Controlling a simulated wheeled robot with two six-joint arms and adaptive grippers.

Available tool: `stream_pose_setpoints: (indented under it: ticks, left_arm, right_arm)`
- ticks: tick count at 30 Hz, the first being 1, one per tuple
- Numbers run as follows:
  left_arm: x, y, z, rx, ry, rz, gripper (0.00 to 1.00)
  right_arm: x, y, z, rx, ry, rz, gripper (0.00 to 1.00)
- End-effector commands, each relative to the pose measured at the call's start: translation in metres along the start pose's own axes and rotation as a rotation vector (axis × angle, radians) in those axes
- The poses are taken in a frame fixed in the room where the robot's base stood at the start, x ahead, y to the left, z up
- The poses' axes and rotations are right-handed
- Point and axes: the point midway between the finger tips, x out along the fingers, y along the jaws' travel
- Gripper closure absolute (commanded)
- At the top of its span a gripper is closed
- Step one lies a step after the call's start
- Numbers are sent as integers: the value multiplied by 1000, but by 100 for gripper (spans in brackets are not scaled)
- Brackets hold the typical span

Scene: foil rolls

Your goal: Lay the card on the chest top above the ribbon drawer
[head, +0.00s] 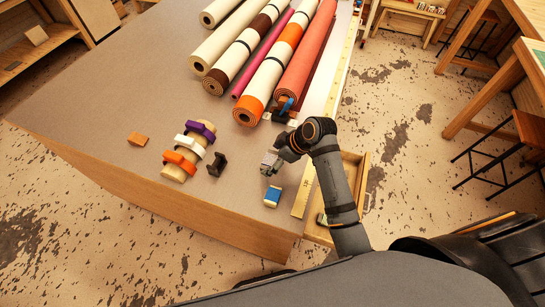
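No flat card stands out clearly. A small blue piece with pale ends (272,196) lies on the grey-topped table (110,110) near its front right; I cannot tell if it is the card. My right gripper (268,166) is just above and behind the blue piece, apart from it in the picture. Its fingers are too small to tell open from shut. An open wooden drawer (362,172) sticks out on the table's right side, partly hidden by my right arm. I cannot tell if it is the ribbon drawer. My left gripper is not in view.
Several long rolls, including a red one (308,50), lie across the back. A stand with purple, white and orange bands (182,158), a black holder (217,164) and an orange block (137,139) are left of my gripper. A wooden ruler (303,192) lies along the right edge.

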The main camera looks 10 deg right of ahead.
Motion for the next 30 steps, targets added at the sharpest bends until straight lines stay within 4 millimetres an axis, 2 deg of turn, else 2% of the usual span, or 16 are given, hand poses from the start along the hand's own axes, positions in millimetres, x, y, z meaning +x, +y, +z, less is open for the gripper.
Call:
stream_pose_setpoints:
  ticks: [9, 12, 14, 24, 30]
  left_arm:
    - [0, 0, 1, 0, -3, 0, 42]
    - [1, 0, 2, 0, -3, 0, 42]
    - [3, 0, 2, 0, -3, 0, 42]
    - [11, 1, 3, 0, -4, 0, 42]
    - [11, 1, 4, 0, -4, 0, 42]
  right_arm:
    - [-1, 0, 0, 0, 0, 0, 5]
    - [-7, 1, -1, -2, -1, 2, 5]
    - [-17, 2, -1, -2, -1, 5, 5]
    - [-99, 2, 0, -6, -4, 7, 5]
    - [-119, 1, -1, -1, -1, 2, 5]
